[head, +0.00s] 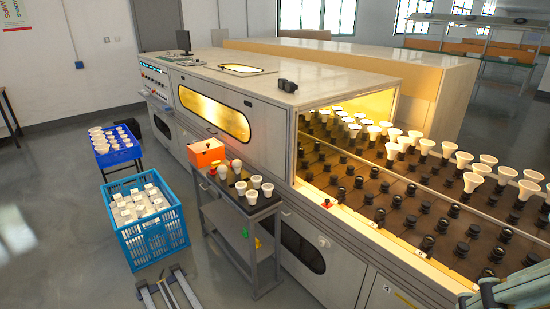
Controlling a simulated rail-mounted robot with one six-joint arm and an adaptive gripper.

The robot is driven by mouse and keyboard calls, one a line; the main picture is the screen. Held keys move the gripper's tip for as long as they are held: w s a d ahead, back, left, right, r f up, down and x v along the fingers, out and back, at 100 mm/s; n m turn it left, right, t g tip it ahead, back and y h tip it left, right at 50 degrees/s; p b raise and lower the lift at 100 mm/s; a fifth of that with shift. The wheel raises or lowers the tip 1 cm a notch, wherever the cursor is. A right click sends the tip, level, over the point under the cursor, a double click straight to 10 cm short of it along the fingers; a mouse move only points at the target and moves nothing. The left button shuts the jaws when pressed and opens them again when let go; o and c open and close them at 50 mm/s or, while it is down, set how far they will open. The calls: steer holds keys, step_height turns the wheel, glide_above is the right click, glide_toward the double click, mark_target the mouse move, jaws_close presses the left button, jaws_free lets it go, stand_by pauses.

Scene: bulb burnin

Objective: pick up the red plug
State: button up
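I cannot single out the red plug for certain. A small red thing (212,171) sits on the grey cart (240,214), just below the orange-red box (207,152) and beside white bulbs. Another small red thing (326,203) sits on the front ledge of the large machine, at the left corner of its open bulb bed. Both are too small to make out their shape.
White bulbs (473,181) stand in several black sockets on the machine bed (400,225). A blue crate (150,240) of white boxes and a smaller blue bin (117,157) stand left of the cart. Grey floor is open at far left.

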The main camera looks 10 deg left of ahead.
steer(key=shift+c, duration=0.8)
steer(key=c, duration=0.4)
steer(key=shift+w+a, duration=0.1)
steer(key=shift+a, duration=0.05)
